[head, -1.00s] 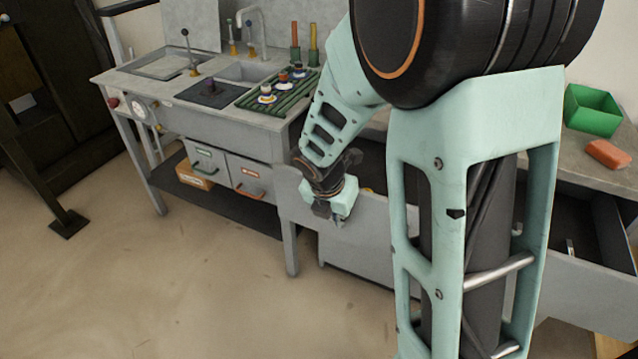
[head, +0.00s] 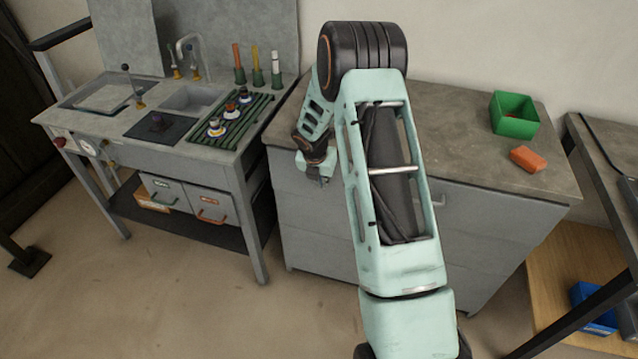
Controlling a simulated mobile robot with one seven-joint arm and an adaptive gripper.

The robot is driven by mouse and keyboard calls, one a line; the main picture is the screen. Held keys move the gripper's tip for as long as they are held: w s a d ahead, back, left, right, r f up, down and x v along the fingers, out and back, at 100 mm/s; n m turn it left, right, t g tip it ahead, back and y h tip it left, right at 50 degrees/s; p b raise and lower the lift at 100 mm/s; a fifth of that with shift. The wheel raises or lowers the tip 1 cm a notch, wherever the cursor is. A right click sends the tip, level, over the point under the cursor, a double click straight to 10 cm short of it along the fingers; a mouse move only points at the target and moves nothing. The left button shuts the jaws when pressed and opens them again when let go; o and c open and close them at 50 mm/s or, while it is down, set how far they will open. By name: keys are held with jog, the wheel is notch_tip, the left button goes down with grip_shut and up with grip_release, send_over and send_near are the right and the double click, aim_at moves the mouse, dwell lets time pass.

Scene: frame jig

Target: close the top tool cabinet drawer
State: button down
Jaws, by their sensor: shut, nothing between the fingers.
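The grey tool cabinet (head: 375,255) stands in the middle of the head view, under a worn stone-like top. Its top drawer (head: 490,215) looks flush with the cabinet body, and no open gap shows along its front. My arm hides the middle of the drawer front, and part of a handle shows just right of the arm. My gripper (head: 322,179) is shut and empty, pointing down at the left part of the top drawer front. I cannot tell whether it touches the front.
A green bin (head: 514,116) and an orange block (head: 528,159) sit on the cabinet top's right side. A dark-framed table edge is at right. Open floor lies in front left.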

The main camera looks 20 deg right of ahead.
jog(key=shift+w+d+r, duration=0.1)
jog(key=shift+w+d, duration=0.35)
jog(key=shift+w, duration=0.2)
jog(key=shift+w+r, duration=0.1)
